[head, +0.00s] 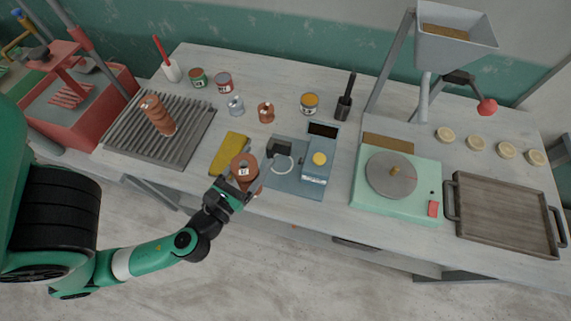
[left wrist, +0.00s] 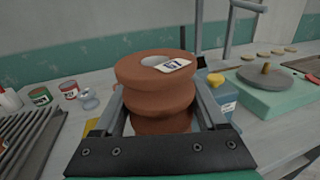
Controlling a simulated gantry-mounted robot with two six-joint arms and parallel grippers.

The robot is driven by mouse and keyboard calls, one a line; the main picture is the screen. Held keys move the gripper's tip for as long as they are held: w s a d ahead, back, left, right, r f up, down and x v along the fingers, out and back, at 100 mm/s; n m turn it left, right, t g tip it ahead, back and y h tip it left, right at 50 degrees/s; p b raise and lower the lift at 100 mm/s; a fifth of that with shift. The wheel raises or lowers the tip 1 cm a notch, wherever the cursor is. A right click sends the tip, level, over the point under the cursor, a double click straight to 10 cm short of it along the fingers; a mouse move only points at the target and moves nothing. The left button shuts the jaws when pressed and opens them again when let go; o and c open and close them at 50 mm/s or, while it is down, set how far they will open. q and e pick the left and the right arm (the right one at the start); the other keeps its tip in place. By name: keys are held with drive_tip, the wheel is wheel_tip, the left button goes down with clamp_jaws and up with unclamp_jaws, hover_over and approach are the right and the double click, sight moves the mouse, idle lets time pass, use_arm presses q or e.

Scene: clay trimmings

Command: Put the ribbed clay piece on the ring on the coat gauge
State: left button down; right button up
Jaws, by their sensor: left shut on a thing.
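The ribbed clay piece (head: 244,164) is reddish-brown, with stacked round flanges, a hole in its top and a white label. My left gripper (head: 238,187) is shut on it. In the left wrist view the clay piece (left wrist: 157,75) sits upright between the two fingers. It appears held near the table's front edge, left of the coat gauge. The coat gauge (head: 312,184) is a blue-grey device with a yellow button. Its pale ring (head: 281,165) is on the left part, beside a black block, and looks empty. My right gripper is in neither view.
A yellow cloth (head: 230,147) lies just left of the gauge. A ribbed rack (head: 195,128) holds another clay piece (head: 158,115). Cans, small spools and a black-handled tool (head: 345,100) stand behind. A green turntable unit (head: 398,206) and a tray (head: 505,215) are at right.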

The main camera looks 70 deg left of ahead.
use_arm(q)
hover_over(287, 146)
drive_tip(key=v, duration=0.3)
wheel_tip(287, 146, down, 5)
drive_tip(key=w+a+f+b, duration=0.2)
drive_tip(key=f, duration=0.1)
drive_tip(key=shift+w, duration=0.2)
drive_tip(key=shift+d+r, duration=0.1)
drive_tip(key=shift+s, duration=0.1)
